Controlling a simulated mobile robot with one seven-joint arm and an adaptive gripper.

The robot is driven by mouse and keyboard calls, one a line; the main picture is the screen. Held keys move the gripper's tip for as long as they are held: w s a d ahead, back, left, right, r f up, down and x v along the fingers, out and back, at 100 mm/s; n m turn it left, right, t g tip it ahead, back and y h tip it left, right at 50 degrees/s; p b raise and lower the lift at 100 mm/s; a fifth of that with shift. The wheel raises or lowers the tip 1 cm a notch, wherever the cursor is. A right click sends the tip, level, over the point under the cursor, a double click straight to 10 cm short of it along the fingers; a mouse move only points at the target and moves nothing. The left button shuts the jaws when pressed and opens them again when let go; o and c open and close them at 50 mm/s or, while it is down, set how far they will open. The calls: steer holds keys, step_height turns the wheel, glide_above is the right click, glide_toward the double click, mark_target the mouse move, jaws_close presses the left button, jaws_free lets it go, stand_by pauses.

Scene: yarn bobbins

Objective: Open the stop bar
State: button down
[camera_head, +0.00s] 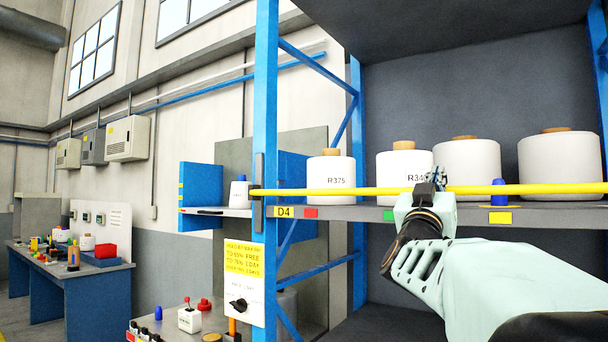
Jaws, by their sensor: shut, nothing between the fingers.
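The yellow stop bar (350,191) runs level across the front of the rack shelf. Its left end meets a dark bracket (257,192) on the blue upright. My gripper (437,180) is at the bar, in front of the bobbin marked R34, whose last character is hidden. Its fingers are shut and appear empty. They overlap the bar in the picture; I cannot tell whether they touch it. My pale green arm comes in from the lower right and hides part of the shelf edge.
White bobbins stand behind the bar, including R375 (330,172) and two larger ones (560,165) at right. A blue upright (265,100) stands left of the shelf. A sign and switch panel (244,285) hangs below. Workbenches (70,275) stand at left.

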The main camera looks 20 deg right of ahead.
steer(key=shift+w+d+f+b, duration=0.15)
steer(key=shift+f+b, duration=0.2)
steer(key=shift+f, duration=0.6)
steer(key=shift+f, duration=0.15)
step_height(320, 180, down, 8)
steer(key=b, duration=0.8)
steer(key=shift+f, duration=0.15)
